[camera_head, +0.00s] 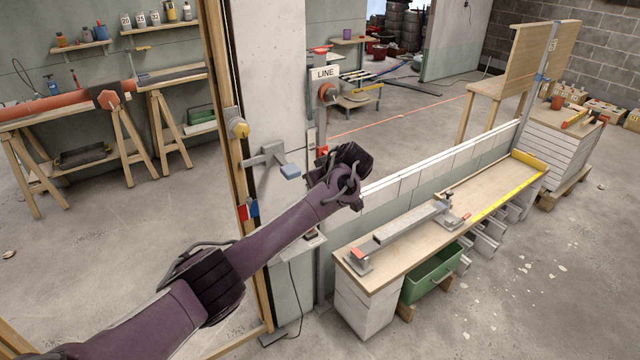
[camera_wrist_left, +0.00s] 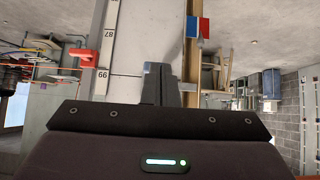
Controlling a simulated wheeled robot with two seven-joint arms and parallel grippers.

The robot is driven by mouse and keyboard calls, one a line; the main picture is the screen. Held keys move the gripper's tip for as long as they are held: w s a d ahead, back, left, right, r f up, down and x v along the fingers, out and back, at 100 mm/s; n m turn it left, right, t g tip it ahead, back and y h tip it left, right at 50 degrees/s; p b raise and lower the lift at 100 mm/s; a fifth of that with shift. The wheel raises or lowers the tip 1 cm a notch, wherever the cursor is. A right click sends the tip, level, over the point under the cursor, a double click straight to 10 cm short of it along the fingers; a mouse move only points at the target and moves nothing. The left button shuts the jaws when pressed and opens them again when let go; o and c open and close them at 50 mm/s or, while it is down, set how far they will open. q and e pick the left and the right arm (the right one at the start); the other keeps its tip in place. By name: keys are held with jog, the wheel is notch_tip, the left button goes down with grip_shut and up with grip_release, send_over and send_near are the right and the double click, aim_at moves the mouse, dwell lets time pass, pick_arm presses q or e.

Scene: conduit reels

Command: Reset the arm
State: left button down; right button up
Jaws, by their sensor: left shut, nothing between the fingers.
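My left arm (camera_head: 290,225) reaches in from the lower left of the head view, up and to the right, and its wrist ends in front of the low white wall. In the left wrist view my left gripper (camera_wrist_left: 161,72) has its two grey fingers together, with nothing between them. The fingers point towards a pale wall face with ruler marks, and I cannot tell how far off it is. In the head view the fingers are not clearly seen. My right arm and gripper are in neither view.
A wooden post (camera_head: 222,110) and a concrete pillar (camera_head: 262,75) stand close behind my left arm. A workbench (camera_head: 390,275) with a grey metal fixture (camera_head: 400,232) stands to the right, above a green bin (camera_head: 432,275). Open floor lies at the lower right.

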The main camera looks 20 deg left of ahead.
pick_arm(q)
jog(key=s+f+m+g+h, duration=0.15)
jog(key=s+f, duration=0.25)
jog(key=f, duration=0.7)
jog(key=s+f+m+t+h, duration=0.1)
jog(key=s+f+m, duration=0.2)
jog(key=f, duration=0.9)
jog(key=s+f+m+g+h, duration=0.2)
jog(key=s+f+m, duration=0.2)
jog(key=s+f, duration=1.4)
jog(key=s+f+m+h, duration=0.1)
jog(key=s+f, duration=0.5)
jog(key=s, duration=0.7)
jog(key=s+f+m+g, duration=0.1)
jog(key=s+f, duration=0.5)
jog(key=s, duration=0.7)
jog(key=s+f+m+g+h, duration=0.1)
jog(key=s+f, duration=0.5)
jog(key=s, duration=0.6)
jog(key=shift+s+m+h+b, duration=0.3)
jog(key=shift+s+m+h, duration=0.1)
jog(key=shift+m, duration=0.25)
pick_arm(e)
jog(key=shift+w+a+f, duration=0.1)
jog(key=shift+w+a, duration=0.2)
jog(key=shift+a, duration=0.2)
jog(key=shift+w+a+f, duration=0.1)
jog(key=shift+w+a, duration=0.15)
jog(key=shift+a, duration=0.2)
